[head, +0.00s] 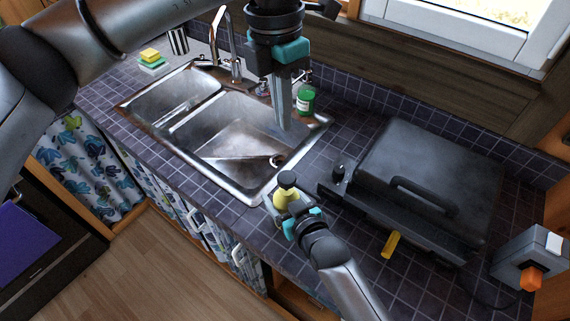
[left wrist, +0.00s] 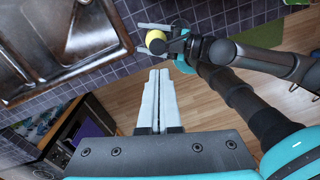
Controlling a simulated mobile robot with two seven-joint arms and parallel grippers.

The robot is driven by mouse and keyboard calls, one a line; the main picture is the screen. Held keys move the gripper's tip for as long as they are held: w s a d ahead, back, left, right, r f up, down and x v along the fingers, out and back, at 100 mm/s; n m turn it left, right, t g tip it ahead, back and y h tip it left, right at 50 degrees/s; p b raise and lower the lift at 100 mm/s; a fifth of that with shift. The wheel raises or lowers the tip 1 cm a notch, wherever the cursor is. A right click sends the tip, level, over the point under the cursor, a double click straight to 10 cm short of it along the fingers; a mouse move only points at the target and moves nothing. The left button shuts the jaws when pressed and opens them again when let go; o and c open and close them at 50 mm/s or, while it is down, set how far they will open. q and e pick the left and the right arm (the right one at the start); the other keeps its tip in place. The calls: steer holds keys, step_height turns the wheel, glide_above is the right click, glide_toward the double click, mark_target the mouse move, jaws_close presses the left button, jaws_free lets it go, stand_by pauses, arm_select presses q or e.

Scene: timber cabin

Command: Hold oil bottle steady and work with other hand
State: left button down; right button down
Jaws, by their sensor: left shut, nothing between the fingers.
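The oil bottle (head: 285,199) is yellow with a dark cap, close to the counter's front edge, right of the sink. It also shows at the top of the left wrist view (left wrist: 156,36). My right gripper (head: 287,205) is around the bottle's body, one finger on each side, and looks shut on it. I cannot tell whether the bottle's base touches the counter. My left gripper (head: 284,123) points down above the right basin's back right corner, shut and empty, apart from the bottle. Its closed fingers show in the left wrist view (left wrist: 159,100).
A double sink (head: 180,140) with a tall faucet fills the counter's middle. A green soap bottle (head: 305,100) stands behind it. A dark grill (head: 430,180) takes up the right, with a small yellow object (head: 390,244) before it. Sponges (head: 150,58) lie far left.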

mark_target(285, 177)
arm_select(q)
steer(key=n, duration=0.1)
steer(key=r+n, duration=0.1)
steer(key=n, duration=0.1)
steer(key=shift+s+d+y, duration=0.1)
steer(key=shift+s+y, duration=0.1)
steer(key=shift+y, duration=0.1)
steer(key=shift+f, duration=0.1)
step_height(285, 177, down, 14)
stand_by(0.6)
